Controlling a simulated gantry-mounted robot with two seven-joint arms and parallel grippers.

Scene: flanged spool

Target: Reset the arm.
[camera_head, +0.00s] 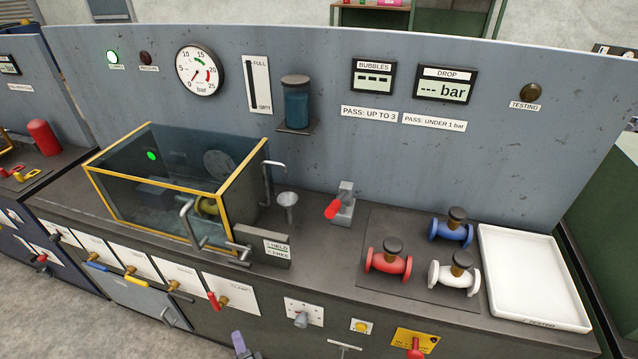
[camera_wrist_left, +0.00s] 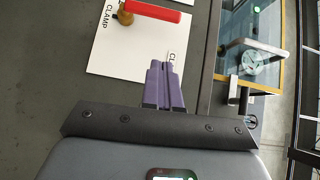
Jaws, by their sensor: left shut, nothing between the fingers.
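My left gripper (camera_head: 240,342) shows at the bottom edge of the head view, in front of the bench's front panel. Its purple fingers (camera_wrist_left: 164,88) are together and empty in the left wrist view. They point at the white card marked CLAMP (camera_wrist_left: 140,50), below a red lever handle (camera_wrist_left: 152,10). The same red lever (camera_head: 213,300) shows on the front panel in the head view, above and left of the gripper. The fingers appear apart from the lever. Most of my left arm is out of the head view. My right gripper is not in view.
A yellow-edged glass tank (camera_head: 150,189) stands on the bench, with a bent metal handle (camera_head: 190,225) at its front. Red (camera_head: 388,262), blue (camera_head: 451,230) and white (camera_head: 454,275) flanged spools stand on a dark mat. An empty white tray (camera_head: 530,275) lies at right.

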